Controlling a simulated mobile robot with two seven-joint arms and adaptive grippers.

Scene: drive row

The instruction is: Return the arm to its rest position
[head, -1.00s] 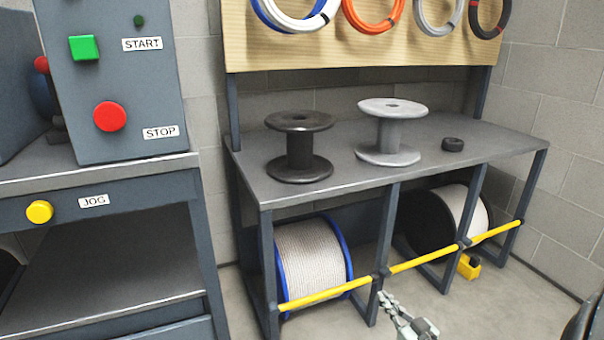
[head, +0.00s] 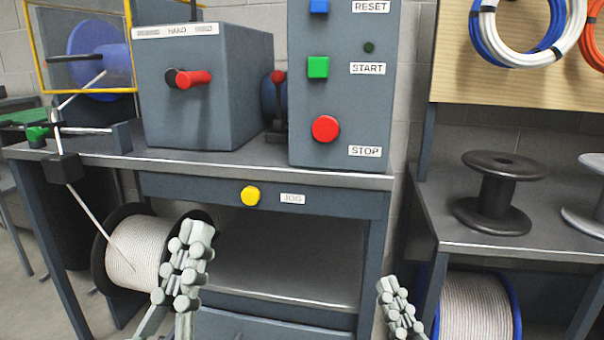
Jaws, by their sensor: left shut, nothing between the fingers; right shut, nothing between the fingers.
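My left gripper (head: 183,262) is shut and empty. It points up in front of the open shelf below the machine table, with the white rope reel partly behind it. My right gripper (head: 396,303) is shut and empty at the bottom of the head view, in front of the gap between the machine table and the spool bench. Neither gripper appears to hold anything. Most of both arms is out of view.
The machine table (head: 240,168) carries a grey box with a red-knobbed lever (head: 194,79) and a control box with green START (head: 318,67) and red STOP (head: 325,129) buttons. A yellow JOG button (head: 250,196) sits on its front. A black spool (head: 493,193) stands on the right bench.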

